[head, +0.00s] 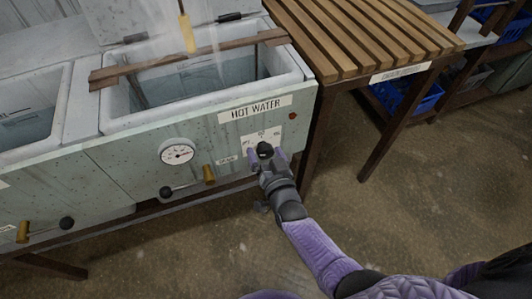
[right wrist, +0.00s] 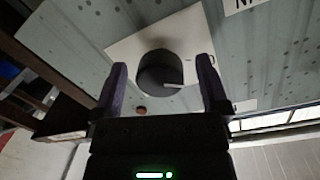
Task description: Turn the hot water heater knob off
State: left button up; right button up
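The heater knob (head: 265,149) is a dark round knob on a white label plate (head: 272,136), on the front panel under the "HOT WATER" sign (head: 255,108). In the right wrist view the knob (right wrist: 158,73) carries a pale pointer line aimed toward the picture's right; the lettering around it is too small or covered to read. My right gripper (head: 267,158) is at the panel in front of the knob. In the right wrist view its two purple fingers (right wrist: 163,85) are spread on either side of the knob, with gaps visible. My left gripper is not in view.
Steam rises from the hot water basin (head: 118,122), with a wooden bar (head: 190,57) across it. A dial gauge (head: 178,152), a brass tap (head: 209,174) and a black ball (head: 166,192) stick out left of the knob. A slatted wooden table (head: 375,40) adjoins on the right.

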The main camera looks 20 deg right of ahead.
jog(key=shift+s+r, duration=0.15)
jog(key=shift+s, duration=0.15)
pick_arm(q)
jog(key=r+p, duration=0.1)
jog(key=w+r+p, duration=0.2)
jog(key=p, duration=0.1)
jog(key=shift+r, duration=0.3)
pick_arm(e)
jog(key=s, duration=0.9)
jog(key=shift+s+r, duration=0.15)
jog(key=shift+r, duration=0.05)
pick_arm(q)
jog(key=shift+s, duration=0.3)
